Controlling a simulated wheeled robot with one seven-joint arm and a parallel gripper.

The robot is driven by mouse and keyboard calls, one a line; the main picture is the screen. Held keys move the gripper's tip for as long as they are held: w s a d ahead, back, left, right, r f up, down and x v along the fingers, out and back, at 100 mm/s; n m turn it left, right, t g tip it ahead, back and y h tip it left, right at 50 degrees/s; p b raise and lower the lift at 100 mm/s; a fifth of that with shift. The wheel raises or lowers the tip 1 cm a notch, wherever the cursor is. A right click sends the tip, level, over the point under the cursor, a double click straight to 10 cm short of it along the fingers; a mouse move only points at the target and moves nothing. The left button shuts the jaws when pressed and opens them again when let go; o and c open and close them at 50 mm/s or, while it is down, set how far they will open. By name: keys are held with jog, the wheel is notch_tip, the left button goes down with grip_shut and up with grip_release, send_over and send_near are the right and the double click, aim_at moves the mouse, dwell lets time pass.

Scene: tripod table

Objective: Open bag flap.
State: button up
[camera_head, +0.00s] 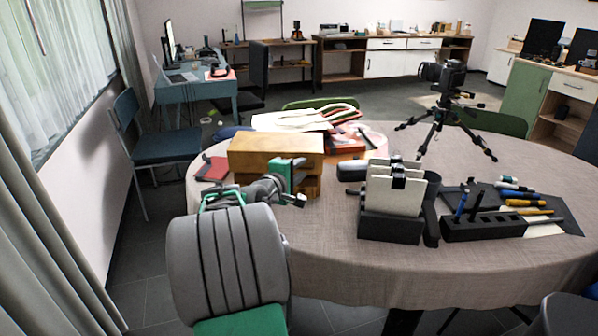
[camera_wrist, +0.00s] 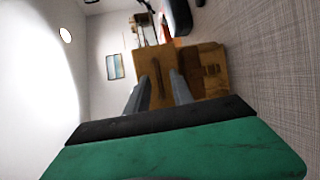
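The tan-brown bag (camera_head: 262,147) sits boxy and upright at the left of the round table. Its lighter upper part looks like the flap. In the wrist view the bag (camera_wrist: 208,58) lies ahead, turned sideways, with the lighter panel (camera_wrist: 153,57) at left and a darker front with a buckle-like patch at right. My gripper (camera_head: 300,180) is in front of the bag in the head view and hides part of its front. In the wrist view my gripper's (camera_wrist: 161,80) two grey fingers are apart, pointing at the bag, with nothing held. Whether they touch it I cannot tell.
A white striped bag (camera_head: 305,119) and a red item (camera_head: 346,143) lie behind the bag. A red-dark notebook (camera_head: 213,169) is to its left. A black holder with white cards (camera_head: 393,195), a pen tray (camera_head: 484,226) and a camera tripod (camera_head: 440,118) stand to the right.

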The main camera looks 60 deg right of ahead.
jog(key=shift+c, duration=0.2)
grip_shut()
dwell(1.1)
